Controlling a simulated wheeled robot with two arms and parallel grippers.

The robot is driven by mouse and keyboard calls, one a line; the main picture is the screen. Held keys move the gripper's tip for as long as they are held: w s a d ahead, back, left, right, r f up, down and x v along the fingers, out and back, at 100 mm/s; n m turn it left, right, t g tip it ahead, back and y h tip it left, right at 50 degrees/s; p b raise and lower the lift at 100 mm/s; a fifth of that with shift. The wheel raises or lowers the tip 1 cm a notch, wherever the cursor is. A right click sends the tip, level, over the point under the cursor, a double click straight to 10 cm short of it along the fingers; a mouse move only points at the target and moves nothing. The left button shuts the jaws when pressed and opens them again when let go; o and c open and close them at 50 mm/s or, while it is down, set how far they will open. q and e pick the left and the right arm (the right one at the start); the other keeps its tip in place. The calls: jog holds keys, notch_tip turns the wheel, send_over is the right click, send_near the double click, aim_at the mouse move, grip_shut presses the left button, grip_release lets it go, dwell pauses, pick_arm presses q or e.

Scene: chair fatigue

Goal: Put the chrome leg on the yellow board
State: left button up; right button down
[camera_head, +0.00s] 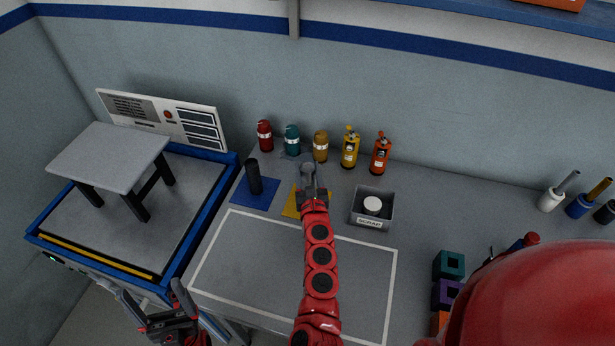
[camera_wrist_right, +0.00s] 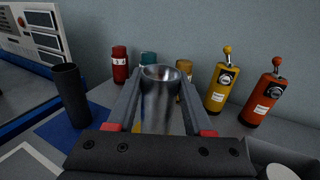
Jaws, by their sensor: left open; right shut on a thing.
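My right gripper (camera_head: 308,172) is over the yellow board (camera_head: 291,205) and partly covers it in the head view. In the right wrist view my right gripper (camera_wrist_right: 160,110) is shut on the chrome leg (camera_wrist_right: 161,95), a shiny hollow cylinder held upright between the fingers. The leg's lower end is hidden, so I cannot tell whether it touches the board. My left gripper (camera_head: 160,312) is open and empty at the lower left, in front of the blue-edged platform.
A black leg (camera_head: 254,177) stands on the blue board (camera_head: 262,200) to the left. A grey bin (camera_head: 385,215) with a white round item is to the right. Several bottles, including a red one (camera_head: 265,135), line the back. A white-outlined area (camera_head: 255,255) is clear in front.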

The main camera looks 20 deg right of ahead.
aim_at(309, 184)
notch_tip(309, 184, down, 2)
jog(key=shift+a+f+b, duration=0.1)
jog(key=shift+f+b, duration=0.15)
jog(key=shift+b, duration=0.3)
jog(key=shift+f, duration=0.45)
jog(key=shift+f+b, duration=0.2)
jog(key=shift+b, duration=0.15)
jog(key=shift+c, duration=1.4)
grip_release()
jog(key=shift+r, duration=0.15)
